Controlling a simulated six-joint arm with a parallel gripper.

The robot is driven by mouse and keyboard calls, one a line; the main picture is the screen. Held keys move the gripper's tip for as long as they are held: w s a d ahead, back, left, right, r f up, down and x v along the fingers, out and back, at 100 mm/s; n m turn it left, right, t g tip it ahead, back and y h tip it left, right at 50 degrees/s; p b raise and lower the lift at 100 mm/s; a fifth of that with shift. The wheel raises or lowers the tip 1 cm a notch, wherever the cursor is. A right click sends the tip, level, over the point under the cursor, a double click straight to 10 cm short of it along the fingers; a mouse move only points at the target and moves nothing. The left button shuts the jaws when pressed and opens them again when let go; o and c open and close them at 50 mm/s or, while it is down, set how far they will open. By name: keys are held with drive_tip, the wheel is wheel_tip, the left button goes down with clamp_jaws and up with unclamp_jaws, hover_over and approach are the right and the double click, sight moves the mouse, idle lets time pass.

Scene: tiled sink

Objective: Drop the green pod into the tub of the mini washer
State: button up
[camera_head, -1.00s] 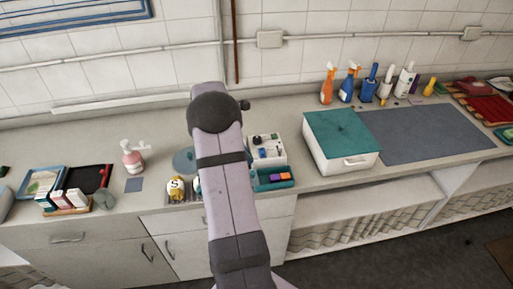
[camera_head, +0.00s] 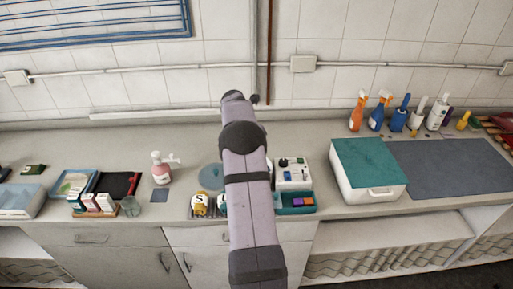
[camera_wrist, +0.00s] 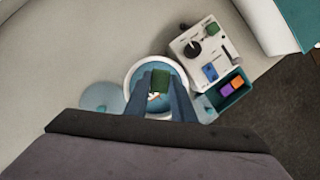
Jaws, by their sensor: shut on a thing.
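In the wrist view my gripper (camera_wrist: 160,83) is shut on the green pod (camera_wrist: 160,78), a small dark green block between its two blue-grey fingers. The pod shows over the round tub (camera_wrist: 132,84) of the mini washer, within its white rim; its height above the tub floor is hard to tell. The tub has a blue inside with some small pale and reddish bits at the bottom. The washer's white control panel (camera_wrist: 188,48) with a black knob is to the upper right. It also shows in the head view (camera_head: 293,180), where my arm hides the gripper, the pod and the tub.
A teal tray (camera_wrist: 234,101) with a purple and an orange pod is right of the tub. A translucent bluish disc (camera_wrist: 100,97) lies left of it. In the head view, a pink pump bottle (camera_head: 160,170) stands left and a white box with teal top (camera_head: 368,165) right.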

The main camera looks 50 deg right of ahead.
drive_tip(key=shift+f, duration=0.1)
wheel_tip(320, 180, down, 6)
drive_tip(key=b, duration=0.6)
drive_tip(key=shift+b, duration=0.35)
drive_tip(key=o, duration=1.1)
drive_tip(key=shift+r, duration=0.2)
drive_tip(key=b+v, duration=0.2)
drive_tip(key=v, duration=0.5)
drive_tip(key=shift+a+r, duration=0.1)
drive_tip(key=shift+a, duration=0.05)
